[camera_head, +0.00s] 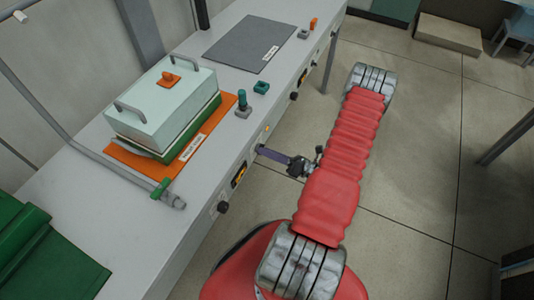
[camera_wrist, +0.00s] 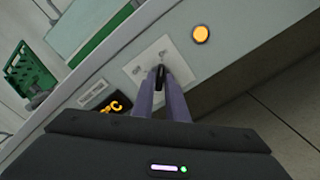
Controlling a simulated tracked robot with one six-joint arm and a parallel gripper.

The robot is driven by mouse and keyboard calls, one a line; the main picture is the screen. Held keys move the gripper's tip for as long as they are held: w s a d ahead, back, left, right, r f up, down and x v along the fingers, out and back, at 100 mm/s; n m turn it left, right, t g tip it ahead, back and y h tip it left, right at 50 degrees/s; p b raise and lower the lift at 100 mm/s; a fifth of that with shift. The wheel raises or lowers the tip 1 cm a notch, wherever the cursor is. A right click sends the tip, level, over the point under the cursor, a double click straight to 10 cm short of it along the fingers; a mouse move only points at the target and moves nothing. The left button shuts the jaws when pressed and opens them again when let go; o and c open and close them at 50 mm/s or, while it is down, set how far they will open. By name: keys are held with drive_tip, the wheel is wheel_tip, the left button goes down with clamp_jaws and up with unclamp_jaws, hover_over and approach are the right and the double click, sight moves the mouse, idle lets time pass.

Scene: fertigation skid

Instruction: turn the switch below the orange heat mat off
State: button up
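The orange heat mat (camera_head: 122,158) lies on the bench top under a pale lidded box with a green base. The switch is a small black handle (camera_wrist: 160,77) on a white plate (camera_wrist: 138,76) on the bench's front face. The marks on the plate are too small to read surely. My gripper (camera_wrist: 160,80) has its two purple fingers at the plate, one on each side of the handle, and looks shut on it. In the head view my gripper (camera_head: 262,151) reaches the bench front below the mat; the switch is hidden there.
A round amber lamp (camera_wrist: 201,34) glows beside the plate. Other black knobs (camera_head: 223,207) stick out along the bench front. A grey mat (camera_head: 250,44) lies farther along. The floor beside the bench is clear.

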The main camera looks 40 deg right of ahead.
clamp_jaws()
drive_tip(key=shift+n, duration=0.4)
drive_tip(key=n, duration=1.7)
drive_tip(key=shift+r, duration=0.1)
drive_tip(key=shift+a, duration=0.1)
idle(0.5)
